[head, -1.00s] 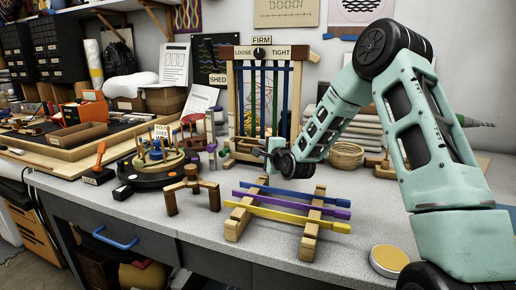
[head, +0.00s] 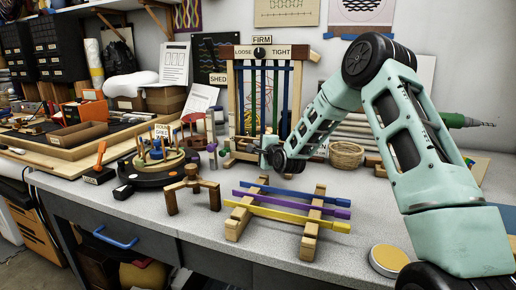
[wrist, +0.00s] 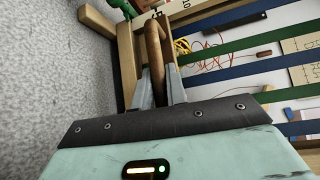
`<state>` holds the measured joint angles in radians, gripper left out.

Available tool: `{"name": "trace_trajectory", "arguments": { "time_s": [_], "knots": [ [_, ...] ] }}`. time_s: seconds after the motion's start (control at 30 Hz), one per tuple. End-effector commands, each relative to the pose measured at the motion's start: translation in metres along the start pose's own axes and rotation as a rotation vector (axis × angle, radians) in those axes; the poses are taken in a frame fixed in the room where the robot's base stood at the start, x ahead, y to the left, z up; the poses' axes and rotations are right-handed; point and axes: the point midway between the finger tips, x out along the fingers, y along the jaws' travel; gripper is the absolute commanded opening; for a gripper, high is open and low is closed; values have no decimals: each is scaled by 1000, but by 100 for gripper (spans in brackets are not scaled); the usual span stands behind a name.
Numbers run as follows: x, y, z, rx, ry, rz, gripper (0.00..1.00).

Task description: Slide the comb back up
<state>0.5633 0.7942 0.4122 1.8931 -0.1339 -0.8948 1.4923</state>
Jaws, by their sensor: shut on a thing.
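The upright wooden loom frame (head: 290,115) stands at the back of the bench, strung with blue and green strips. A dial marked LOOSE and TIGHT is on its top bar. In the wrist view, my gripper (wrist: 160,85) is shut on a rounded brown wooden handle (wrist: 153,50), which appears to be the comb's. It lies beside the loom's wooden post (wrist: 126,55). In the head view, my gripper (head: 262,150) is low in front of the loom. The rest of the comb cannot be made out clearly behind my gripper.
A wooden rack (head: 235,222) with blue, purple and yellow bars stands in front of the loom. A wicker basket (head: 346,154) is right. Bare bench lies around the rack.

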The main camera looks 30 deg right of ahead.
Motion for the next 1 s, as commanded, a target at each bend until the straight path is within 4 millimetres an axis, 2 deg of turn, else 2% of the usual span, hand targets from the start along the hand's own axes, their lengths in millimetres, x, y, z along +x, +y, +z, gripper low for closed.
{"name": "trace_trajectory", "arguments": {
  "time_s": [0.17,0.27,0.7,0.8,1.0],
  "knots": [
    [-3,-19,2,0,0,-2,0],
    [-6,-40,6,-1,0,-4,0],
    [-24,-160,23,-2,1,-5,0],
    [-26,-179,27,-2,0,-5,0],
    [-30,-204,30,-2,0,-3,0]
  ]
}}
